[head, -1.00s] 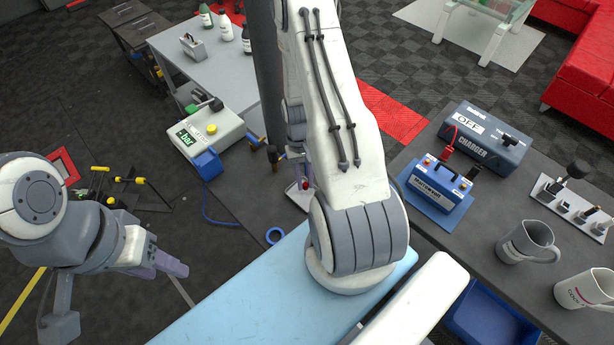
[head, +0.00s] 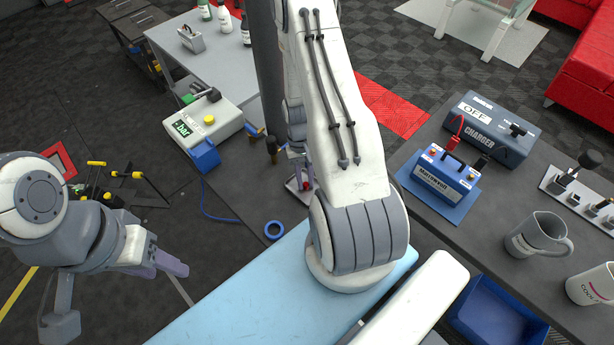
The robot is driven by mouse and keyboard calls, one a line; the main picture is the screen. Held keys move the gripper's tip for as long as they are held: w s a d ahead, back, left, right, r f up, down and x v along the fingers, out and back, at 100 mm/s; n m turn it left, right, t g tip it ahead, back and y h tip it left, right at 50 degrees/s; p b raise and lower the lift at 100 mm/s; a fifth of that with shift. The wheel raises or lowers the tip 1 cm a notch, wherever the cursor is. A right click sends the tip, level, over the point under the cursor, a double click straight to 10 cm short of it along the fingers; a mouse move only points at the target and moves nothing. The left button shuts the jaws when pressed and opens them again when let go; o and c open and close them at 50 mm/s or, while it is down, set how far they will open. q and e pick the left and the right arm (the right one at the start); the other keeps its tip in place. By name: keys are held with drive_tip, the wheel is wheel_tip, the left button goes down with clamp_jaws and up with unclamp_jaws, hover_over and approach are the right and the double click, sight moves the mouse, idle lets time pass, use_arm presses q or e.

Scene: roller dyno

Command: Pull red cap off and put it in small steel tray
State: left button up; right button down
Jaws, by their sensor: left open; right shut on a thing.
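My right gripper (head: 299,163) points down behind my own forearm, over the dark bench, and is mostly hidden. It is shut on a small red thing (head: 306,184) at its tips, which looks like the red cap. A small pale tray (head: 296,187), seemingly the small steel tray, lies just below it, partly hidden by the arm. I cannot tell whether the cap touches the tray. My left gripper (head: 166,264) is open and empty at the left, over the floor, well away from the tray.
A dark bench (head: 240,180) bears a white box (head: 200,122) and a blue ring (head: 274,230). The right table (head: 480,225) holds a blue battery (head: 443,178), a charger (head: 488,130) and mugs (head: 538,237). A blue bin (head: 495,315) stands below.

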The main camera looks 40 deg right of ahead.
drive_tip(key=c, duration=0.6)
unclamp_jaws()
drive_tip(key=shift+c, duration=0.2)
drive_tip(key=shift+r, duration=0.1)
drive_tip(key=v, duration=1)
drive_tip(key=shift+r, duration=0.15)
drive_tip(key=shift+w, duration=0.1)
